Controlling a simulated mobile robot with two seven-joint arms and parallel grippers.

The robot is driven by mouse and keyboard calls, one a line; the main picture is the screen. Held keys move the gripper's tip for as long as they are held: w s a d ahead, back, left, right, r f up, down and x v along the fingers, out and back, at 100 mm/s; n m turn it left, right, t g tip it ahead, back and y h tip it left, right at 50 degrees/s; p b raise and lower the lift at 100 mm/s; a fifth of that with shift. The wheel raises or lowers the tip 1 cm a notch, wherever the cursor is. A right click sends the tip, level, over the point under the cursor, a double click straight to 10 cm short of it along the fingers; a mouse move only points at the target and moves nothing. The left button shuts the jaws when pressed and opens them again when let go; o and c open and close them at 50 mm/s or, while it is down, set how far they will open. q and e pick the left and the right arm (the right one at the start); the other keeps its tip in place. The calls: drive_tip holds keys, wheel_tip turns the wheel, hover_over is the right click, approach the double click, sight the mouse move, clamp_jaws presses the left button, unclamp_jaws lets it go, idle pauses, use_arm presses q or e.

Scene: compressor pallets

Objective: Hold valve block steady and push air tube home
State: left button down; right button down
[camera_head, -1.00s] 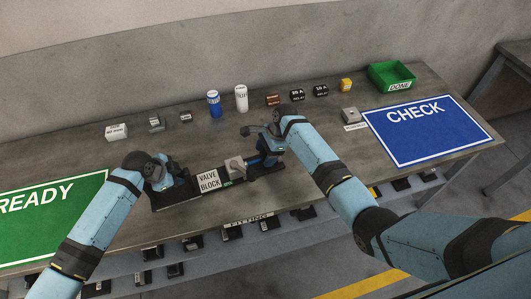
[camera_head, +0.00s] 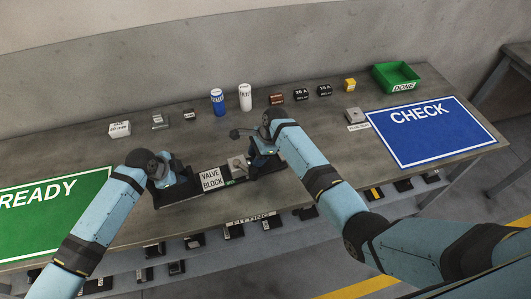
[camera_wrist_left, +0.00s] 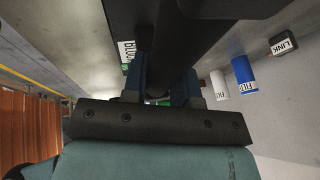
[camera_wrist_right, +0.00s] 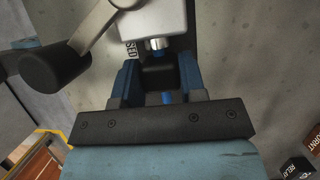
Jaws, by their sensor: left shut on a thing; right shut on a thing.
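The valve block (camera_head: 211,180) is a dark bar with a white label and a grey metal valve body (camera_head: 237,165), lying near the table's front edge. My left gripper (camera_head: 174,182) is at its left end; in the left wrist view its fingers (camera_wrist_left: 166,88) are shut on a dark part of it. My right gripper (camera_head: 262,160) is close to the right of the valve body. In the right wrist view its fingers (camera_wrist_right: 158,85) are shut on a dark piece with the blue air tube (camera_wrist_right: 158,54), which meets the valve's metal fitting (camera_wrist_right: 156,43). Its seating depth is unclear.
A green READY mat (camera_head: 50,215) lies left, a blue CHECK mat (camera_head: 430,130) right. A green DONE bin (camera_head: 397,78), blue can (camera_head: 217,103), white can (camera_head: 245,98) and several small parts stand along the back. A shelf of dark parts is below the front edge.

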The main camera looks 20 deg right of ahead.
drive_tip(key=c, duration=0.7)
unclamp_jaws()
drive_tip(key=shift+a, duration=0.3)
drive_tip(key=shift+d+r, duration=0.1)
drive_tip(key=shift+d, duration=0.05)
drive_tip(key=v, duration=1.2)
drive_tip(key=shift+s, duration=0.15)
